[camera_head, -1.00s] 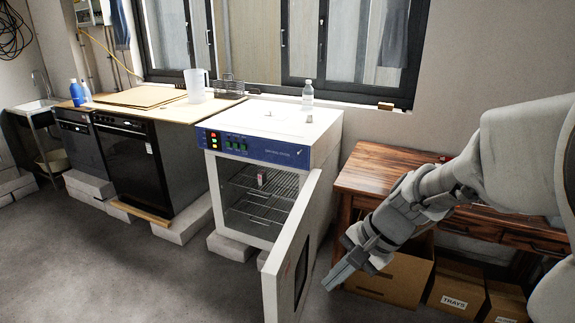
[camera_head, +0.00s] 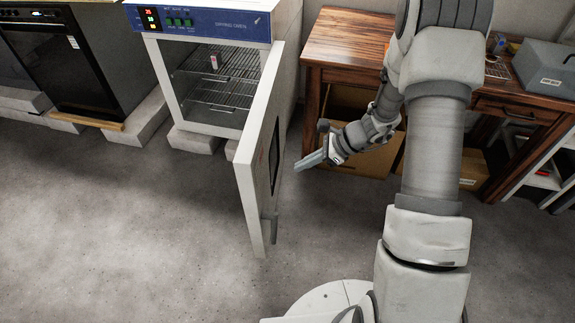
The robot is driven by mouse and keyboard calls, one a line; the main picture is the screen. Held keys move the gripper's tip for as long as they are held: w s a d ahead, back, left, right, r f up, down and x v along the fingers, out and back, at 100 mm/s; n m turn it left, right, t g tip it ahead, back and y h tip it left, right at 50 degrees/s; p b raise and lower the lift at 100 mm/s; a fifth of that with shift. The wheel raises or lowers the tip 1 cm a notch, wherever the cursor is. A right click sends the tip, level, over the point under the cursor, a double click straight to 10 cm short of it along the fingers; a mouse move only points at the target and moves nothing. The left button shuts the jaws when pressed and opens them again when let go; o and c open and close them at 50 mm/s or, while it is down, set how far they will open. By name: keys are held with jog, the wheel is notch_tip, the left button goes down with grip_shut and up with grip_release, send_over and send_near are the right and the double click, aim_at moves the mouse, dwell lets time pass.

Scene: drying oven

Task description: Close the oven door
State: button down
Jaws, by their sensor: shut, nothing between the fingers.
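The drying oven (camera_head: 290,18) is white with a blue control panel and stands at the upper middle. Its door (camera_head: 247,190) is hinged on the right side and stands wide open, swung out toward me. Wire racks (camera_head: 225,92) show inside, with a small red-and-white item (camera_head: 214,62) on the upper one. My gripper (camera_head: 300,165) is shut and empty, to the right of the door, on its outer-face side near mid-height. The fingertips point left toward the door; a small gap seems to lie between them.
A wooden table (camera_head: 335,38) with a grey box (camera_head: 548,70) on top stands right of the oven, cardboard boxes (camera_head: 365,160) beneath it. A black appliance (camera_head: 75,60) stands at left. The floor (camera_head: 130,220) in front of and left of the door is clear.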

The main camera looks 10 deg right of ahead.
aim_at(257, 180)
jog(key=shift+w+a+r+b+x, duration=0.1)
jog(key=shift+a+r+b+x, duration=0.3)
jog(key=shift+x, duration=1.55)
jog(key=shift+w+a+r+b+x, duration=0.1)
jog(key=shift+a+r+b+x, duration=0.25)
jog(key=shift+x, duration=1.6)
jog(key=shift+w+a+r+b+x, duration=0.1)
jog(key=shift+a+r+b+x, duration=0.25)
jog(key=shift+x, duration=1.55)
jog(key=shift+d+f, duration=0.1)
